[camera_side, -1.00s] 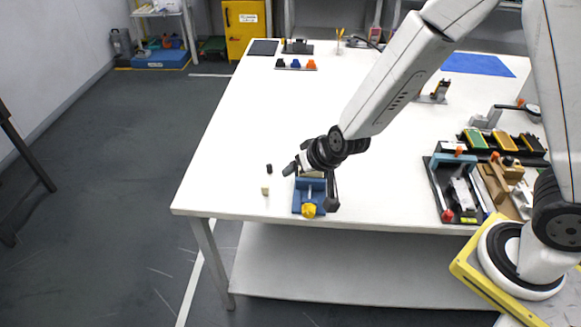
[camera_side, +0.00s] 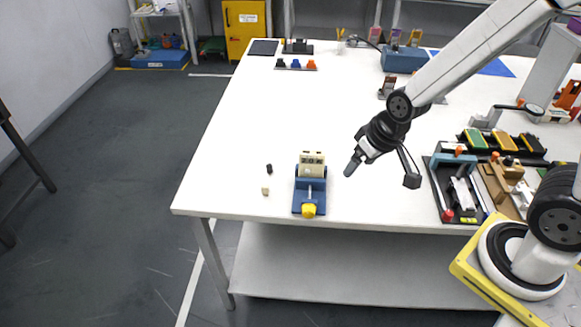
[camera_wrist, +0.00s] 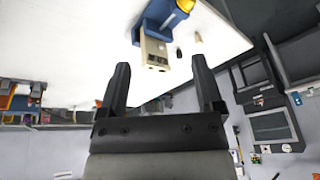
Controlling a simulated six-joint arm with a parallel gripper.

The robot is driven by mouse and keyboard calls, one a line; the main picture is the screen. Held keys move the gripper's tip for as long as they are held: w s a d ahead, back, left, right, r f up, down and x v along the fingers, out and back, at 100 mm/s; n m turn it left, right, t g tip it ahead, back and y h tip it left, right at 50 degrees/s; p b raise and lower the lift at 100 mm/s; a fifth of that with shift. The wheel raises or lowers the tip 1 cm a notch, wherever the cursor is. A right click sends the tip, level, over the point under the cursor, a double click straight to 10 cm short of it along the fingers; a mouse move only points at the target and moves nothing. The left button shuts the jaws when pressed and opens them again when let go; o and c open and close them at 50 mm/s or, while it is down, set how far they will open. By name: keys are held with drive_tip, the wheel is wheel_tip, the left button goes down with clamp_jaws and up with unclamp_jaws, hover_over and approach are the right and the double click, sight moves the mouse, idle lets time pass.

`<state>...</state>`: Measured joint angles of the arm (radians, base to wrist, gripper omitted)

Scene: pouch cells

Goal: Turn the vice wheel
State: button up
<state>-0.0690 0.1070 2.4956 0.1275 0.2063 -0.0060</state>
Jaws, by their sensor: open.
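The blue vice (camera_side: 310,190) stands near the front left edge of the white table, with a cream block (camera_side: 312,164) at its back end. Its yellow wheel (camera_side: 308,210) is at the front end, facing the table edge. In the wrist view the vice (camera_wrist: 163,18) is at the top, with the wheel (camera_wrist: 186,5) cut by the upper border and the cream block (camera_wrist: 154,52) nearest me. My gripper (camera_side: 362,172) is to the right of the vice, above the table and apart from it. Its two fingers (camera_wrist: 163,82) are spread with nothing between them.
A small dark piece (camera_side: 269,168) and a small beige piece (camera_side: 265,191) lie left of the vice. A fixture with a blue clamp (camera_side: 454,162) and yellow-green cells (camera_side: 504,141) are to the right. The table's middle is largely clear.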

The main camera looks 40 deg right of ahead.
drive_tip(key=shift+n+g+h, duration=0.3)
drive_tip(key=shift+g, duration=0.3)
drive_tip(key=shift+s+d+r, duration=0.2)
drive_tip(key=shift+s+d, duration=0.5)
drive_tip(key=shift+s, duration=0.3)
drive_tip(key=shift+s+d+r, duration=0.2)
drive_tip(key=shift+s+d, duration=0.45)
drive_tip(key=shift+s, duration=0.3)
